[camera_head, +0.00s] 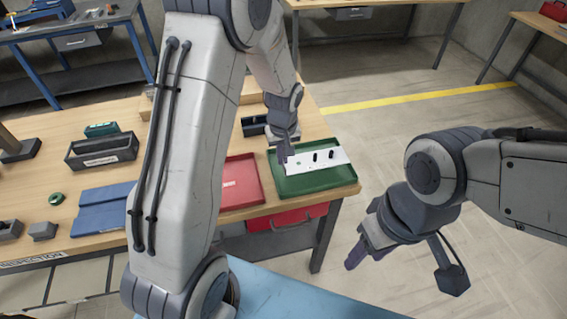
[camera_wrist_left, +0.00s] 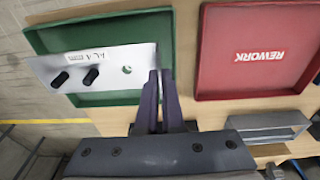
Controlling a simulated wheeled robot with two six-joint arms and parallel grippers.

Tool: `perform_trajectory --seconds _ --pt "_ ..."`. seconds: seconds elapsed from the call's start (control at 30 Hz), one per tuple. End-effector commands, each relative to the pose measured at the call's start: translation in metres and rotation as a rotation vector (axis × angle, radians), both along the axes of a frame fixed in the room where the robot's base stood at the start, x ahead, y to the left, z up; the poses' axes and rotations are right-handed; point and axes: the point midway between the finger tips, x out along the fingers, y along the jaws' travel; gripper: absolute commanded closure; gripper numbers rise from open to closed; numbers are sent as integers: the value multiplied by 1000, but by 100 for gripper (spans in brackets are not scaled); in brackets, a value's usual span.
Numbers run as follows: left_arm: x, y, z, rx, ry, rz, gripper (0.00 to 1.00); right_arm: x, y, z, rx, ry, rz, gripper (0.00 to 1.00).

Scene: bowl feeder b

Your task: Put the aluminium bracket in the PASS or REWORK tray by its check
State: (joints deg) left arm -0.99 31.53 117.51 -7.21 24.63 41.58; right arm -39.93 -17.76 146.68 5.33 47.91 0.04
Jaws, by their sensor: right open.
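The aluminium bracket (camera_head: 335,158) is a pale flat plate with two dark upright cylinders or slots; in the left wrist view it (camera_wrist_left: 115,62) also shows a small round mark and printed lettering. It lies over the green tray (camera_head: 290,187), its far end reaching across the tray's rim. I cannot tell whether it touches the tray. My left gripper (camera_head: 284,156) is shut on the bracket's near edge; its fingers (camera_wrist_left: 161,75) show close together there. The red tray (camera_wrist_left: 208,60) marked REWORK is beside the green one and empty. My right gripper (camera_head: 362,250) is open and empty, off the table.
A blue flat mat or folder (camera_head: 103,210), a grey bin (camera_head: 102,150) and a small green ring (camera_head: 56,198) are on the wooden table at the left. A dark bin (camera_head: 253,126) stands behind the trays.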

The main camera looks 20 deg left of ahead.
Motion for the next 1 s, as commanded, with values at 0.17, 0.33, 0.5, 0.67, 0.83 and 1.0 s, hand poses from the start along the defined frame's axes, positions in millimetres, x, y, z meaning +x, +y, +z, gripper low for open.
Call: perform_trajectory --seconds 0.17,0.33,0.5,0.67,0.83,1.0 --pt "-1 -1 -25 0 6 -3 100 0 0 9 0 0 0 50" --pt "0 -2 -37 -1 0 -2 100 0 0 10 0 0 -1 50" --pt "0 -2 -37 -1 0 -2 100 0 0 10 0 0 -1 50" --pt "0 -2 -42 -1 0 -2 100 0 0 5 0 0 0 50" --pt "0 -2 -47 -1 0 -2 100 0 0 0 0 0 0 50" --pt "0 -2 -50 -1 -1 -1 100 0 0 -2 0 0 0 50"
